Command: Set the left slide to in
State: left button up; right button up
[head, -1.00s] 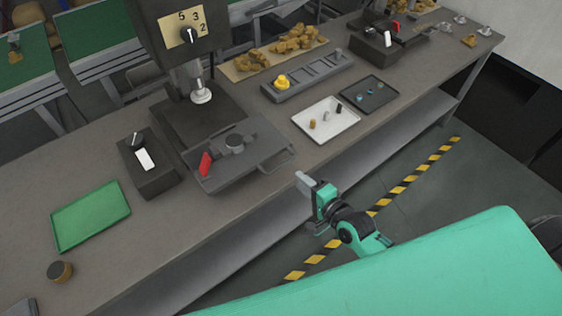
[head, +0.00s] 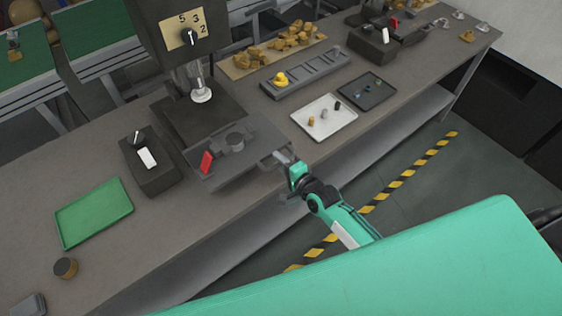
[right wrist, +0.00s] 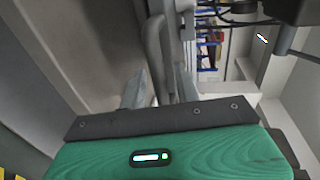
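The left slide (head: 217,172) is a grey plate with a red clamp (head: 206,162) and a round grey part on top. It sticks out toward the bench's front edge from the dark press base (head: 190,117). Its handle is at its right front side, partly hidden by my right gripper (head: 282,158). In the right wrist view, my right gripper (right wrist: 160,90) has its two fingers apart, and a grey bar (right wrist: 153,50), likely the handle, shows ahead between them. I cannot tell whether they touch. My left gripper is not in view.
A dark box (head: 152,175) with a knob and white switch stands left of the slide. A white tray (head: 340,125) and a dark tray (head: 380,92) lie right of the slide.

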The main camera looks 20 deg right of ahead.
grip_shut()
jog(key=shift+w, duration=0.1)
jog(key=r+b+x, duration=0.1)
jog(key=x, duration=0.4)
jog(key=r+b+x, duration=0.1)
jog(key=b+x, duration=0.1)
jog(key=x, duration=0.3)
jog(key=r+b+x, duration=0.1)
jog(key=b+x, duration=0.1)
jog(key=x, duration=0.3)
jog(key=shift+w+a+r, duration=0.1)
jog(key=shift+w+a, duration=0.15)
jog(key=shift+w, duration=0.45)
grip_release()
jog(key=shift+s, duration=0.1)
jog(key=b+v, duration=0.2)
jog(key=v, duration=1.1)
jog(key=shift+s, duration=0.25)
jog(key=shift+d, duration=0.15)
